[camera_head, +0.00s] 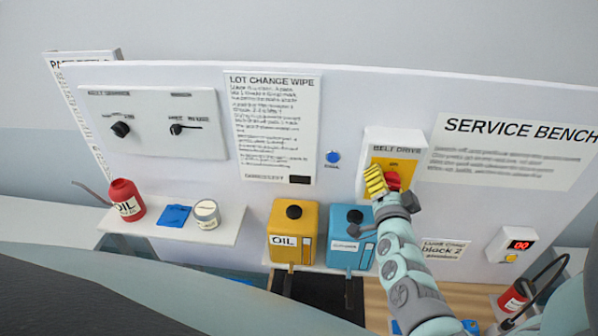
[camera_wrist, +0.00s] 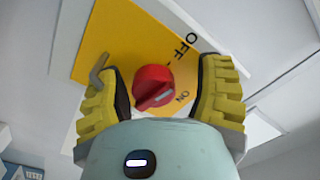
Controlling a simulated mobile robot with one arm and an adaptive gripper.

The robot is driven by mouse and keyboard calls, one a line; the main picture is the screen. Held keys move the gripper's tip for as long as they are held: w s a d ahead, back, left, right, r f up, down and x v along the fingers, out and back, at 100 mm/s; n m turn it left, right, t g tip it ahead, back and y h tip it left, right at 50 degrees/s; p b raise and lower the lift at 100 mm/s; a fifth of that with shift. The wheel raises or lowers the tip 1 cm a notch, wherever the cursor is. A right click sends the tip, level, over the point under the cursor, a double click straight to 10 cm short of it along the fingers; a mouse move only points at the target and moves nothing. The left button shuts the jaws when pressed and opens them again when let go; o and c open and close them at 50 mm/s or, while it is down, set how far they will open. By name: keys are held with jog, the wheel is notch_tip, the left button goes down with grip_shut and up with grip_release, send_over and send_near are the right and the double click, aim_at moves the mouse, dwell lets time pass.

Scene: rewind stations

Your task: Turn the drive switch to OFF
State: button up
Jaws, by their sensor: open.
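The drive switch is a red rotary knob (camera_wrist: 153,86) on a yellow plate (camera_wrist: 112,42), with OFF printed above right of it and ON at its lower right in the wrist view. A pale mark on the knob's ridge lies toward ON. My gripper (camera_wrist: 162,72) is open, with one yellow finger on each side of the knob; the gap on the right looks wider, and contact is not clear. In the head view my gripper (camera_head: 377,182) is at the white BELT DRIVE box (camera_head: 394,140), covering part of the red knob (camera_head: 393,181).
Below the box stand a blue container (camera_head: 345,245) and a yellow OIL container (camera_head: 291,228). A blue button (camera_head: 333,157) is left of the box. A panel with two black knobs (camera_head: 155,122) is farther left.

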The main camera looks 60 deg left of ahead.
jog(key=shift+s+f, duration=0.15)
jog(key=shift+f, duration=0.3)
jog(key=shift+s+d, duration=0.25)
jog(key=shift+d, duration=0.15)
jog(key=v, duration=0.7)
jog(key=shift+r, duration=0.4)
jog(key=shift+w, duration=0.2)
